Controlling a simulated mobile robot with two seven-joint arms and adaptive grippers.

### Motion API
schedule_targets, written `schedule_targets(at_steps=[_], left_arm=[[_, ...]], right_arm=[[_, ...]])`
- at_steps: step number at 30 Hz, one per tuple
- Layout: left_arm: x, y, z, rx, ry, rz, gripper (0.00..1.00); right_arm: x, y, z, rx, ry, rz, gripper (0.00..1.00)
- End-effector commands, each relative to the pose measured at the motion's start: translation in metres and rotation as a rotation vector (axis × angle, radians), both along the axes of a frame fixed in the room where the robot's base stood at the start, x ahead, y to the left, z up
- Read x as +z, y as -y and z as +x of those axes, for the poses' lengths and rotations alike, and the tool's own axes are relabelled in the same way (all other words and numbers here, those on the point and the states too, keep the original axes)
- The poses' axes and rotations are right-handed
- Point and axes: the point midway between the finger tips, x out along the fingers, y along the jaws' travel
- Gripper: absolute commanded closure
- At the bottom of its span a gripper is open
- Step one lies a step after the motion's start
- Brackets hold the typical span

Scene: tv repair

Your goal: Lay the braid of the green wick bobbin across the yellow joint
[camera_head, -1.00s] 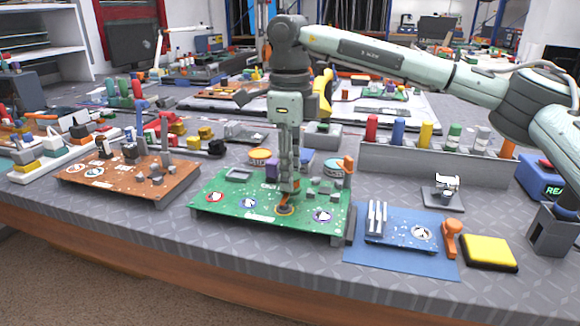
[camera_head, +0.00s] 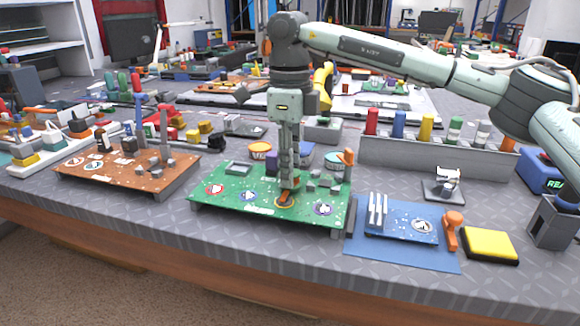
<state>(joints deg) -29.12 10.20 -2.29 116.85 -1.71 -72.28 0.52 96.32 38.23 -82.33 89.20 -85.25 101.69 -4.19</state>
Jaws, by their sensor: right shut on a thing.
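My right gripper (camera_head: 287,184) points straight down over the green circuit board (camera_head: 225,205), close to its surface. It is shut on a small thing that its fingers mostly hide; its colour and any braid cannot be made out. Just under the fingertips is an orange-yellow ringed joint (camera_head: 285,202), partly covered. Whether the held thing touches it cannot be told. Red (camera_head: 214,189), blue (camera_head: 249,195) and purple (camera_head: 323,209) ringed joints lie on the same board. No green wick bobbin can be clearly picked out. My left gripper is not in view.
To the right lie a blue mat (camera_head: 365,253) with a small blue board, an orange tool (camera_head: 453,230) and a yellow pad (camera_head: 490,244). A grey rack (camera_head: 430,158) with coloured cylinders stands behind. A brown board (camera_head: 120,185) is at left.

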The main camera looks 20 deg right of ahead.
Motion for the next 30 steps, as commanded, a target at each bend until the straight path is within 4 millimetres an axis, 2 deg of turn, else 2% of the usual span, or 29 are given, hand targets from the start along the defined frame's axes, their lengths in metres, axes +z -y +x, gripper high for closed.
schedule_targets(at_steps=[18,19,21,24,30], left_arm=[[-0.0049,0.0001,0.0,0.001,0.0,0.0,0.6],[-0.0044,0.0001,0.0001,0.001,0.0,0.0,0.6],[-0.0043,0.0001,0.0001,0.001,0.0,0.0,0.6],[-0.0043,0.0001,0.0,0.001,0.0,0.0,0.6],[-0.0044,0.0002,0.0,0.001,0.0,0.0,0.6]], right_arm=[[-0.0076,-0.0001,0.0001,0.0,0.001,0.001,0.99],[-0.0069,-0.0001,0.0001,0.0,0.001,0.0,0.7],[-0.0069,-0.0001,0.0001,0.0,0.001,0.001,0.62],[-0.007,0.0,0.0,0.0,0.0,0.0,0.5],[-0.0071,0.0,0.0,0.0,0.0,0.0,0.5]])
